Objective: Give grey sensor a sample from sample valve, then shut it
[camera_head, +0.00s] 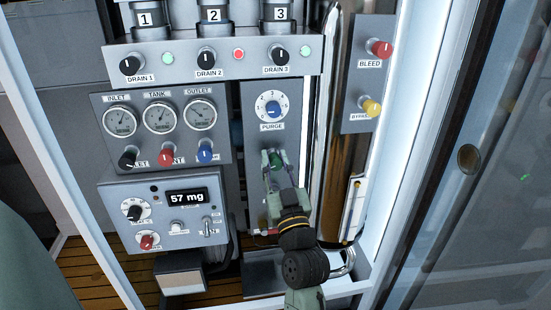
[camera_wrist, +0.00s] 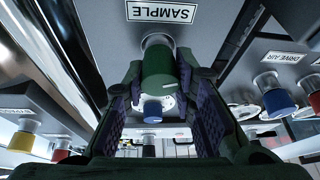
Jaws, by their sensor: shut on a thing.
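The sample valve is a green knob (camera_wrist: 158,72) under an upside-down SAMPLE label (camera_wrist: 161,12) in the wrist view. My gripper (camera_wrist: 160,92) has one finger on each side of this knob and is shut on it. In the head view my gripper (camera_head: 276,170) reaches up to the green knob (camera_head: 277,158), below the blue PURGE knob (camera_head: 273,109). The fingers partly cover the green knob there. A grey instrument box (camera_head: 165,222) at lower left has a display reading 57 mg. I cannot tell for sure whether it is the grey sensor.
Three gauges stand above black, red and blue knobs (camera_head: 166,156) left of my gripper. Drain knobs (camera_head: 206,57) line the shelf above. A red BLEED knob (camera_head: 381,48) and yellow knob (camera_head: 371,107) are at right. A shiny vertical pipe (camera_head: 333,130) runs close to my gripper's right.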

